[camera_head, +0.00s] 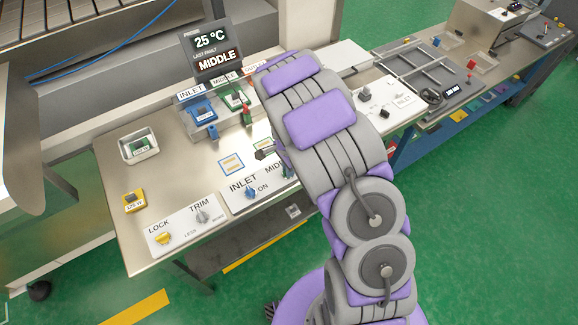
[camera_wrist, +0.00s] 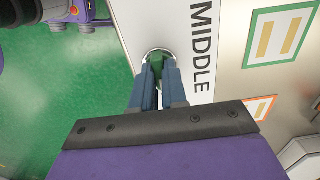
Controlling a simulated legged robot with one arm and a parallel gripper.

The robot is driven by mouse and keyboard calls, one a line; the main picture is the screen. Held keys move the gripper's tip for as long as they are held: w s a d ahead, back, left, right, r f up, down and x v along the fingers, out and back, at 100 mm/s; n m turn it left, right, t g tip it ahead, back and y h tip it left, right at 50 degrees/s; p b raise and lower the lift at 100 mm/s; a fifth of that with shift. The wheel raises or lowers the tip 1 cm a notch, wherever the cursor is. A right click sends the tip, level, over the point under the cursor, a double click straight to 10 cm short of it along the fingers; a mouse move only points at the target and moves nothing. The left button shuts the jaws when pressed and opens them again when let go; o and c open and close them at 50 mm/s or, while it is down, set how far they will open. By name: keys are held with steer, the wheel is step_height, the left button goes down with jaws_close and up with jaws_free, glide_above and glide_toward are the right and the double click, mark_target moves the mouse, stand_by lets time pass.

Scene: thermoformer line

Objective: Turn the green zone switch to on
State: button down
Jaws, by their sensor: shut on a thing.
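The green zone switch (camera_wrist: 157,58) sits in a round socket on the white panel (camera_wrist: 145,18), beside the printed word MIDDLE. My gripper (camera_wrist: 156,74) is shut on the switch, with one blue-grey finger on each side of it. Only the top of the green knob shows between the fingertips, and its on or off position cannot be told. There my arm hides most of the MIDDLE end.
A display (camera_head: 216,50) reads 25 °C, last fault MIDDLE. Blue (camera_head: 201,112) and green (camera_head: 236,98) units stand behind the panel. A yellow LOCK knob (camera_head: 162,238) and a grey TRIM knob (camera_head: 202,215) lie to the left. Green floor is open in front.

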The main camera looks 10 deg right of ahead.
stand_by(0.3)
steer(key=c, duration=1.2)
jaws_free()
steer(key=shift+a, duration=0.25)
steer(key=shift+o, duration=0.2)
steer(key=shift+d+r, duration=0.1)
steer(key=shift+r, duration=0.05)
step_height(320, 180, up, 17)
steer(key=shift+a, duration=0.2)
